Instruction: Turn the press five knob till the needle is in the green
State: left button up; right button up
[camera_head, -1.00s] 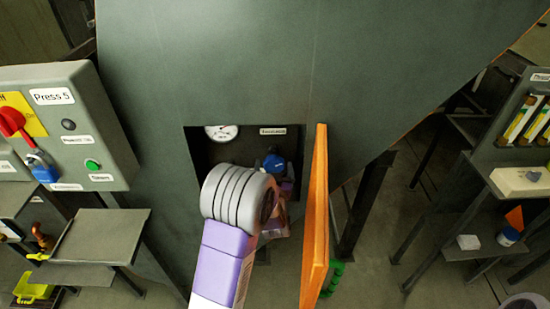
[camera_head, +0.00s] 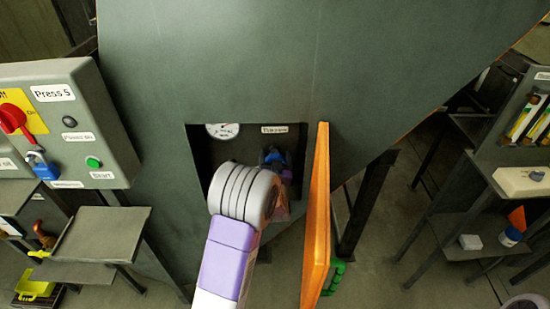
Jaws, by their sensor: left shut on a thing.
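The Press 5 recess is a dark opening in the big grey housing, with a white round gauge (camera_head: 223,130) at its upper left. The gauge's needle and any green band are too small to read. A blue knob (camera_head: 274,157) sits inside at the right, mostly covered by my left gripper (camera_head: 281,172). The gripper reaches into the recess from below and is shut on the knob; its fingers are largely hidden behind my grey wrist. My right gripper is not in view.
An orange door (camera_head: 316,220) stands open at the recess's right edge, close beside my wrist. The Press 5 control box (camera_head: 105,150) is at left, with a red switch (camera_head: 12,118) and blue padlock (camera_head: 42,168). Shelves with small items stand at right.

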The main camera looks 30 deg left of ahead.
pick_arm(q)
jog(key=shift+m, duration=0.3)
jog(key=m+p, duration=0.1)
jog(key=m, duration=0.2)
jog(key=shift+r+m, duration=0.1)
jog(key=shift+m, duration=0.2)
jog(key=shift+m+p, duration=0.9)
jog(key=shift+m, duration=1.3)
jog(key=o, duration=1)
jog(key=shift+s, duration=0.1)
jog(key=v, duration=0.7)
jog(key=shift+s+d+p, duration=0.15)
jog(key=shift+s+p, duration=0.05)
jog(key=shift+p, duration=0.1)
